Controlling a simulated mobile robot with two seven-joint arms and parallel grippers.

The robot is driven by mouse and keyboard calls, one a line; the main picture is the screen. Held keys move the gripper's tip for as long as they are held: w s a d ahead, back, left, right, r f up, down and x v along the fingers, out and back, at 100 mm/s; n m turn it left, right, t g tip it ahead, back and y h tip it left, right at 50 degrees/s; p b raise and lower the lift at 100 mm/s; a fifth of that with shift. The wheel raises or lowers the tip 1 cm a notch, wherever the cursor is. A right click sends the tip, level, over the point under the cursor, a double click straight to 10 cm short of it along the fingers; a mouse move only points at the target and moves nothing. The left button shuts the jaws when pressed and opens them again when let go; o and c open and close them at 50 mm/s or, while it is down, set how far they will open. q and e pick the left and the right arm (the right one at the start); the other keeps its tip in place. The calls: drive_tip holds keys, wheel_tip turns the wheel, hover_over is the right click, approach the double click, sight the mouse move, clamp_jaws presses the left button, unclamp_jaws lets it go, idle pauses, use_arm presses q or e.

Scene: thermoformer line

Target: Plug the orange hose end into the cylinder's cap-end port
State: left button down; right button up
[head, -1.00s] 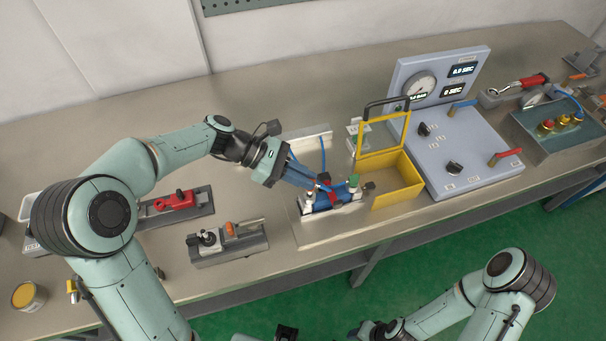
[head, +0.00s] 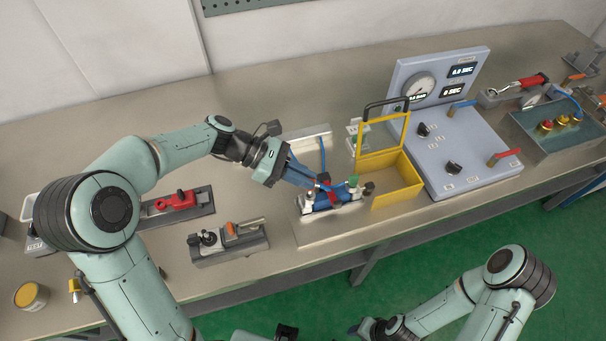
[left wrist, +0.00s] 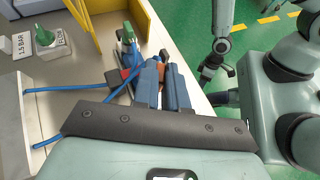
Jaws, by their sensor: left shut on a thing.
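The blue cylinder (head: 345,194) with pale end blocks lies on a metal plate (head: 318,236) at the middle of the bench. My left gripper (head: 318,184) reaches down to it from the left and is shut. Its blue fingers also show in the left wrist view (left wrist: 164,86), close beside the cylinder. The orange hose end is mostly hidden between the fingers. Whether it sits in the cap-end port cannot be told. A blue hose (left wrist: 50,90) runs off left of the gripper. My right gripper (head: 372,328) is low, off the bench's front; its jaw state is unclear.
A yellow box with a raised frame (head: 400,190) stands just right of the cylinder. Beyond it is a grey panel (head: 465,150) with a gauge and valves. A grey fixture (head: 228,241) and a red clamp (head: 177,200) lie to the left. The bench behind is largely clear.

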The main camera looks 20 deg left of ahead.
use_arm(q)
drive_tip(key=shift+f+b, duration=0.4)
drive_tip(key=shift+f, duration=1.35)
idle(0.7)
drive_tip(key=c, duration=1.1)
unclamp_jaws()
drive_tip(key=shift+r, duration=0.1)
drive_tip(key=p+v, duration=0.1)
drive_tip(key=v, duration=1.2)
drive_tip(key=shift+a, duration=0.15)
